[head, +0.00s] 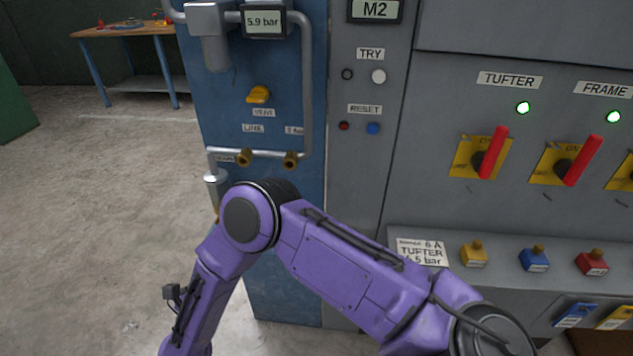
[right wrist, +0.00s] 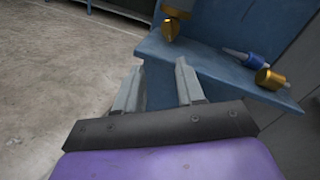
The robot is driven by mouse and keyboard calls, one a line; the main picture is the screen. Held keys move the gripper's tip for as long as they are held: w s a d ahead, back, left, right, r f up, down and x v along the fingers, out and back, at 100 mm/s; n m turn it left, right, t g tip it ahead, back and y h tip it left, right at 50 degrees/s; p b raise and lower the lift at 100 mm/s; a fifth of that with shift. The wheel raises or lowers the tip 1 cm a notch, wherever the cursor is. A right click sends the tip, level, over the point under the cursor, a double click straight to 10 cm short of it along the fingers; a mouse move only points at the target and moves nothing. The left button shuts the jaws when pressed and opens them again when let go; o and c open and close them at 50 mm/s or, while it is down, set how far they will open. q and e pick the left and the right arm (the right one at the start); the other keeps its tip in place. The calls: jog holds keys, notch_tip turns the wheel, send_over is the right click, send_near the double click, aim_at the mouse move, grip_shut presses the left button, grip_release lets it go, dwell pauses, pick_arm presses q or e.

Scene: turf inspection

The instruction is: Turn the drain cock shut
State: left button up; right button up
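The drain line shows in the head view as a grey pipe with a small dark label (head: 224,158) and a grey cylinder (head: 214,188) below it. A sliver of brass (head: 217,219) shows under that cylinder, mostly hidden by my right arm. In the right wrist view a brass fitting (right wrist: 171,27), which looks like the drain cock, is at the top, beyond my fingers. Its handle position is hard to tell. My right gripper (right wrist: 160,65) is open and empty, apart from the fitting. It is out of the head view. My left gripper is not in view.
In the right wrist view a blue ledge (right wrist: 208,72) holds a blue-handled item (right wrist: 247,58) and a brass piece (right wrist: 265,79). The head view shows a yellow vent handle (head: 258,95), brass fittings (head: 290,160) and red-handled switches (head: 493,153). Floor at left is clear.

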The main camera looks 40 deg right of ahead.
jog(key=s+d+f+n+g+y+p, duration=0.1)
jog(key=s+d+f+n+g+y, duration=0.1)
jog(key=s+d+f+n, duration=0.2)
jog(key=s+d+f+n+g+y+p, duration=0.1)
jog(key=s+d+f+n+g+y, duration=0.1)
jog(key=s+f+n, duration=0.4)
jog(key=s+d+f+n+g+y+p, duration=0.1)
jog(key=s+d+f+n+y, duration=0.3)
jog(key=s+n, duration=0.9)
jog(key=d+f+n+g, duration=0.1)
jog(key=d+n, duration=0.1)
jog(key=n, duration=0.3)
jog(key=shift+d+p, duration=0.15)
jog(key=shift+p, duration=0.2)
